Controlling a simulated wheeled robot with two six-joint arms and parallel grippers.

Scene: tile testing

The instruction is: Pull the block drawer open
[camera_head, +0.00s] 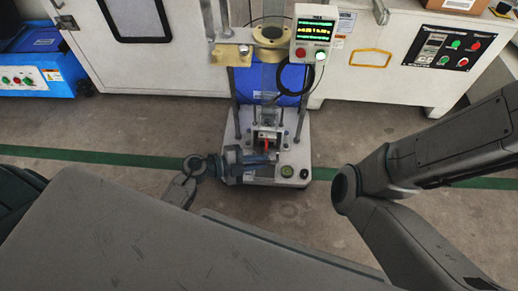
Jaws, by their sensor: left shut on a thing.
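The testing machine (247,128) stands on the floor at the middle of the view, with a light base and dark upright posts. The block drawer (266,134) is low at its front, a small metal part with a red piece (266,144) showing. My left gripper (268,158) reaches in from the left and is shut at the front of the drawer, on what looks like its handle. The handle is hidden by the fingers. How far the drawer stands out cannot be told. My right arm shows at the right, but its gripper is outside the view.
A display box (313,35) with lit readouts is mounted on the machine. White cabinets (365,82) stand behind, and a blue unit (40,62) is at the far left. A green floor line (100,156) crosses the floor. Floor right of the machine is clear.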

